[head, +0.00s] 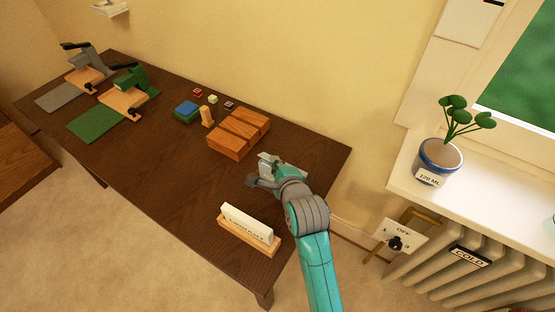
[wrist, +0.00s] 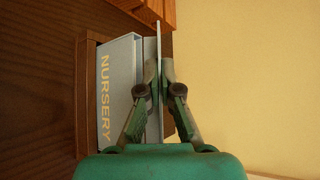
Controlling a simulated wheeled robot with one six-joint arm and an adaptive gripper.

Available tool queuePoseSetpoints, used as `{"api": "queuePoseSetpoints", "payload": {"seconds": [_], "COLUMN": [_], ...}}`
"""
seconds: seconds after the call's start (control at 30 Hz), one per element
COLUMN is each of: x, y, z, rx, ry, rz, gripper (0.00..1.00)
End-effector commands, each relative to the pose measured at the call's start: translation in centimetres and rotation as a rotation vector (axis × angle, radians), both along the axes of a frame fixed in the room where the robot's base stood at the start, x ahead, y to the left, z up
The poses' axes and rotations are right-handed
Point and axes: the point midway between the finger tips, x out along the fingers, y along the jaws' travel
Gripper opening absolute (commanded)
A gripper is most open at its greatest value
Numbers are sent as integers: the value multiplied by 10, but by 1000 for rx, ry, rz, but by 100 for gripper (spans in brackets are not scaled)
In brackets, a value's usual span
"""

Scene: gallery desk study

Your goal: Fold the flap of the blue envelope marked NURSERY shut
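The blue envelope marked NURSERY (wrist: 121,80) shows in the wrist view, its yellow lettering running down its face. Its flap (wrist: 158,38) stands up edge-on to the wrist camera as a thin pale strip along the envelope's right side. My gripper (wrist: 159,72) has one finger on each side of this strip, with the fingertips closed against it. In the head view my gripper (head: 264,181) is low over the desk's right end.
A wooden edge (wrist: 86,105) borders the envelope. On the dark desk (head: 185,175), a wooden box (head: 238,135) stands behind and left of my gripper, and a white sign in a wooden holder (head: 248,226) stands in front. Stamping presses (head: 125,92) are far left.

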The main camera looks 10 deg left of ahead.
Motion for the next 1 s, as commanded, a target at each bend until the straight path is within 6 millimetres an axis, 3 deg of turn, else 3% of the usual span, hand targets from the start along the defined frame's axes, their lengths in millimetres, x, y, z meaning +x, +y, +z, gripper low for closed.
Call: {"api": "queuePoseSetpoints", "payload": {"seconds": [0.5, 1.0], "x": [-12, -14], "y": [4, 5], "z": [-12, -14], "rx": [-137, -175], "ry": [-374, -486], "rz": [1, 0], "gripper": [0, 0]}}
